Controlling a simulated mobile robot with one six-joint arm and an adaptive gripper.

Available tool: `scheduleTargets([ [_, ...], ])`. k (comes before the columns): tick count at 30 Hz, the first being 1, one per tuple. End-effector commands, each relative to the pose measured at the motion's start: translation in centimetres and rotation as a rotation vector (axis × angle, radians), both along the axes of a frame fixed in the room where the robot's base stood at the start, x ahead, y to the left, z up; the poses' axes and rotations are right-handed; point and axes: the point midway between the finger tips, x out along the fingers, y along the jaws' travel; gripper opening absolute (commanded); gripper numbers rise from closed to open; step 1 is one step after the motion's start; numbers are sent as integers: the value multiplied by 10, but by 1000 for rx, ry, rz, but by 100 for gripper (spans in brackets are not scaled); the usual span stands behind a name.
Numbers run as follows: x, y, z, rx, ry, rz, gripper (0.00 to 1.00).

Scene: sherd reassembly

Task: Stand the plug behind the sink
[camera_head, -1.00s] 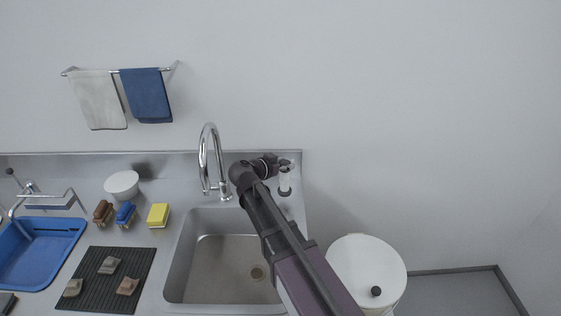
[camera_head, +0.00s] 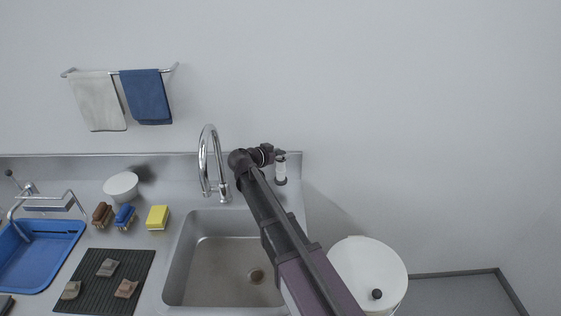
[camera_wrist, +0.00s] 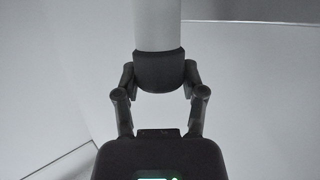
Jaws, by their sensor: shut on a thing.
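A white cylinder with dark ends (camera_head: 281,168), which I take to be the plug, is upright at the right end of the steel counter, right of the tap. My gripper (camera_head: 276,156) is at its upper part. In the wrist view my gripper (camera_wrist: 160,78) is shut on its dark end, and the white body (camera_wrist: 157,25) extends past the top edge. I cannot tell whether its base touches the counter. The sink (camera_head: 218,240) is in front and to the left, with its drain visible.
The curved tap (camera_head: 203,160) stands close on the left of my gripper. A yellow sponge (camera_head: 158,217), brushes, a white bowl (camera_head: 121,186) and a dark mat (camera_head: 91,299) with sherds lie further left. A white lidded bin (camera_head: 362,268) stands at the right.

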Motion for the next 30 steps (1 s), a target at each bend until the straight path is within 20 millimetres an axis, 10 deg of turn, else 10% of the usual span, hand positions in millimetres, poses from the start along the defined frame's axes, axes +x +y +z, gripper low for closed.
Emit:
scheduleTargets([
  [30,9,1,-38,-1,-1,0,0],
])
